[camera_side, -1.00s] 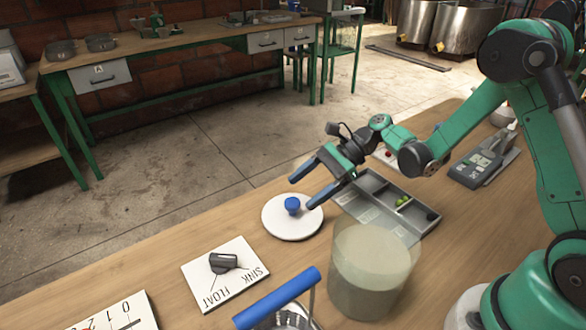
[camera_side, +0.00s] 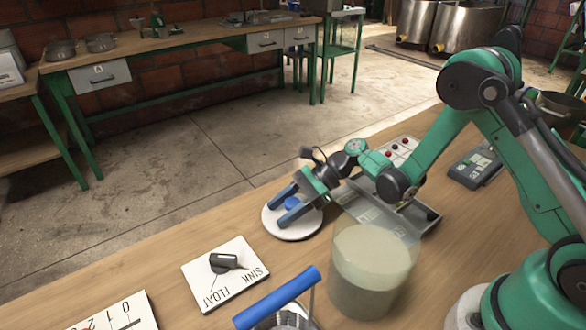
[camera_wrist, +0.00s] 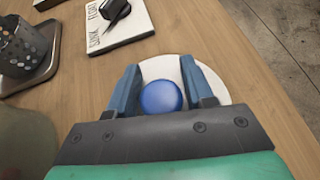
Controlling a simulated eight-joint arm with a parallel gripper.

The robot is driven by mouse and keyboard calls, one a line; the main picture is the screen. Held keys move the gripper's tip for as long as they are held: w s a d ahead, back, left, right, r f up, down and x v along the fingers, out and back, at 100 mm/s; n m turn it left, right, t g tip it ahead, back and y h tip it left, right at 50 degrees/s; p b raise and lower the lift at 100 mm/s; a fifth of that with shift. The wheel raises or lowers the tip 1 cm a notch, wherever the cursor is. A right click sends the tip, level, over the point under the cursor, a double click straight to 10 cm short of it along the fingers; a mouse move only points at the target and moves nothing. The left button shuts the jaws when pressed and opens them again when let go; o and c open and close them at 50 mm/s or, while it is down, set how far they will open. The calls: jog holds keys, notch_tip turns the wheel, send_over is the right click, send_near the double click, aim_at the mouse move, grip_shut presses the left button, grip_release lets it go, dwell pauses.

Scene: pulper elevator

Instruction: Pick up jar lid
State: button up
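The jar lid is a white disc (camera_side: 275,225) with a blue round knob (camera_side: 291,203), lying flat on the wooden table. It also shows in the wrist view, with the blue knob (camera_wrist: 161,97) and part of the white disc (camera_wrist: 176,69) in sight. My gripper (camera_side: 281,206) is low over the lid, its two blue fingers on either side of the knob. In the wrist view my gripper (camera_wrist: 160,80) is open, with a gap between each finger and the knob. My gripper body hides the near part of the disc.
A jar (camera_side: 372,262) with cloudy contents stands close by at the right. A SINK/FLOAT card (camera_side: 232,284) with a dark piece lies to the left. A blue-handled metal basket (camera_side: 277,299) is in front. A grey compartment tray (camera_side: 412,217) lies behind the jar.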

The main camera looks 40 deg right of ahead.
grip_shut()
